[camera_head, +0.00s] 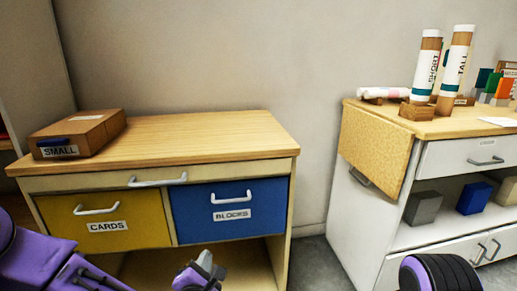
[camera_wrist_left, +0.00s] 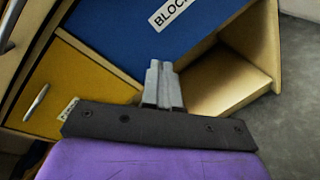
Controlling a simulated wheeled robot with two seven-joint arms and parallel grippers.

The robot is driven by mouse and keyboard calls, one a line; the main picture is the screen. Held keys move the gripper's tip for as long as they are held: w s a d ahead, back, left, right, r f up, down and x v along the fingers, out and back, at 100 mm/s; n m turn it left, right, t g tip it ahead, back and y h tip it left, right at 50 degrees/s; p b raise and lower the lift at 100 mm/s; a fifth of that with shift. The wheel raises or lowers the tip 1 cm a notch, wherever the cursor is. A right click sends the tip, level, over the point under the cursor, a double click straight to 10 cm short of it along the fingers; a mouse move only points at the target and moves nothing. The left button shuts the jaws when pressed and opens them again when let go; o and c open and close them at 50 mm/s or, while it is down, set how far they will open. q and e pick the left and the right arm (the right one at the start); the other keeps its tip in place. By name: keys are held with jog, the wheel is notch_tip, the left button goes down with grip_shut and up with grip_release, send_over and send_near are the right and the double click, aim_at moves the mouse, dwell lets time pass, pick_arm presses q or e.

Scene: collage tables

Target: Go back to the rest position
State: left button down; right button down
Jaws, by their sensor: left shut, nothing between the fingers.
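My left gripper (camera_head: 207,265) is at the bottom of the head view, in front of the low cabinet and below its blue drawer. It is shut and empty. The left wrist view shows its two grey fingers (camera_wrist_left: 162,70) side by side, pointing toward the blue drawer front and the open lower shelf space. My purple left arm comes in from the lower left. A dark ribbed rounded part of mine shows at the bottom right of the head view. The right gripper is not seen.
The cabinet (camera_head: 200,135) has a yellow CARDS drawer (camera_head: 70,220) and a blue BLOCKS drawer (camera_head: 190,220), both closed. A brown SMALL box (camera_head: 85,132) sits on top. A second cabinet (camera_head: 345,215) at right holds tubes (camera_head: 427,65) and blocks (camera_head: 474,198). Floor (camera_head: 313,265) shows between them.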

pick_arm(q)
jog(key=s+a+f+m+g, duration=0.2)
jog(key=s+f+m+g, duration=0.2)
jog(key=s+f+m, duration=0.45)
jog(key=s+a+f+m+g, duration=0.25)
jog(key=s+f+m, duration=0.3)
jog(key=f, duration=0.65)
jog(key=s+a+f+m+g+y, duration=0.1)
jog(key=s+a+f+m+g, duration=0.3)
jog(key=s, duration=0.5)
jog(key=s+a+f+m+g+y, duration=0.1)
jog(key=s+a+f+m+g, duration=0.15)
jog(key=s+a+f, duration=0.4)
notch_tip(320, 180, up, 23)
jog(key=s+p, duration=0.1)
jog(key=p, duration=2.1)
jog(key=shift+s+r, duration=0.2)
jog(key=shift+s, duration=0.2)
jog(key=shift+n, duration=0.25)
